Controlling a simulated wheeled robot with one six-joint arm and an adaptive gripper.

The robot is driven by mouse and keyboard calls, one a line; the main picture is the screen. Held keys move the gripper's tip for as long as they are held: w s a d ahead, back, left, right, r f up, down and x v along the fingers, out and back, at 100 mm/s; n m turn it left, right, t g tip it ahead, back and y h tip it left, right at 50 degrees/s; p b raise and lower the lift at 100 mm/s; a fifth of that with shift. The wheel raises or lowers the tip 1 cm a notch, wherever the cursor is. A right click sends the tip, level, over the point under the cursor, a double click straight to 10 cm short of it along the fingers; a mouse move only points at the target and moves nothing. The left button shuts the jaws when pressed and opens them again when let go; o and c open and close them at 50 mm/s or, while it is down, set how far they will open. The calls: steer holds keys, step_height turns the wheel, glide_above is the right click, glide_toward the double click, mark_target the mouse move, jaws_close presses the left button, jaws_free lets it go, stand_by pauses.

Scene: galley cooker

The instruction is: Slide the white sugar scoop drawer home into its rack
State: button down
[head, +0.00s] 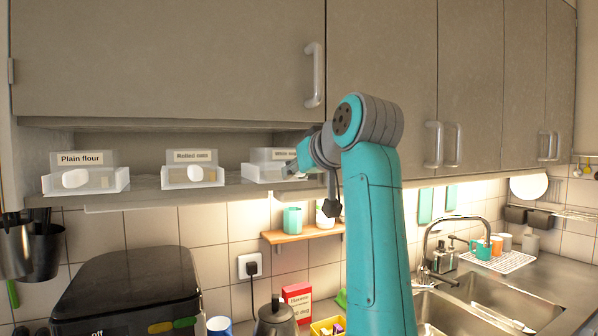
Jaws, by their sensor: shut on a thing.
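The white sugar scoop drawer (262,175) is a pale translucent tray at the right end of the rack (147,182) under the wall cupboards. The label behind it (284,155) is partly covered by my arm. My gripper (296,168) is at the drawer's right front and is shut on it. The fingertips and their exact contact are hidden or too small to make out. The drawer's front stands out of the rack's opening, and its inner end is hidden.
The plain flour drawer (98,180) and rolled oats drawer (192,176) sit to the left in the same rack. A cupboard handle (314,75) hangs above my gripper. Below are a small wooden shelf (290,234) with cups, a black appliance (128,285) and a kettle (276,320).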

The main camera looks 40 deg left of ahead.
steer(key=shift+w+a, duration=0.25)
steer(key=shift+a, duration=0.35)
steer(key=shift+w+a, duration=0.2)
steer(key=shift+a, duration=0.4)
steer(key=shift+c, duration=1.4)
jaws_free()
steer(key=v, duration=1)
steer(key=shift+d, duration=0.1)
